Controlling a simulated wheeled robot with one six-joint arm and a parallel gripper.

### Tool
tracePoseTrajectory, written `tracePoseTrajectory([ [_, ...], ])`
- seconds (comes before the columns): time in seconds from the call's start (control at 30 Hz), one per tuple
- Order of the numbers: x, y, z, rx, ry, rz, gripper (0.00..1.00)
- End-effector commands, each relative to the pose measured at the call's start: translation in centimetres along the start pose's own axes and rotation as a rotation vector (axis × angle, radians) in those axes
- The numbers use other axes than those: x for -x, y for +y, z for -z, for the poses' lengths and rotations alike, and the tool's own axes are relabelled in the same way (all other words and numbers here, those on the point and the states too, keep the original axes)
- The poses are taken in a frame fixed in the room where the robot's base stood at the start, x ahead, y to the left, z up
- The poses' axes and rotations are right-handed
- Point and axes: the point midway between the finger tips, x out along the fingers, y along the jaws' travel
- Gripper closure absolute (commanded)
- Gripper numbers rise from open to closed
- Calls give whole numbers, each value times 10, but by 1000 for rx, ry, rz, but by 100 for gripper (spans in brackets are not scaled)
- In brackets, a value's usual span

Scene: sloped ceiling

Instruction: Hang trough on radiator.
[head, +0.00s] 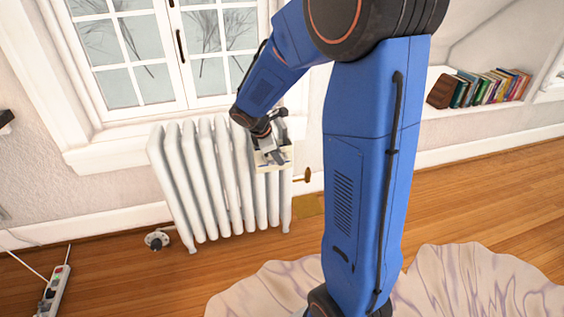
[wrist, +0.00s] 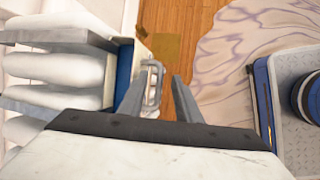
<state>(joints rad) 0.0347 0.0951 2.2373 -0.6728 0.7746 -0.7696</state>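The white ribbed radiator (head: 205,180) stands under the window. A small cream trough (head: 287,155) is at its upper right front, with grey parts showing inside. In the wrist view, two grey strips (wrist: 40,38) reach from the trough's side across the radiator tops (wrist: 50,68). My gripper (head: 268,150) is at the trough, partly covering it. In the wrist view, my gripper's fingers (wrist: 158,76) are apart, with a grey loop-shaped handle (wrist: 153,85) between them. The handle lies close to the left finger, with a gap to the right finger. I cannot tell whether the strips bear the trough's weight.
A brass valve (head: 303,176) sits right of the radiator. A wrinkled pale rug (head: 470,285) lies on the wooden floor. A power strip (head: 52,290) is at lower left. Books (head: 490,88) stand in a wall niche. Bare floor lies before the radiator.

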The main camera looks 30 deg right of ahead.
Motion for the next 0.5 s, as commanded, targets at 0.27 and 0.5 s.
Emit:
tracePoseTrajectory([
  [0.27, 57, 0, 1, 0, 1, -1, 69],
  [0.5, 91, -1, 0, 1, 0, 2, 69],
])
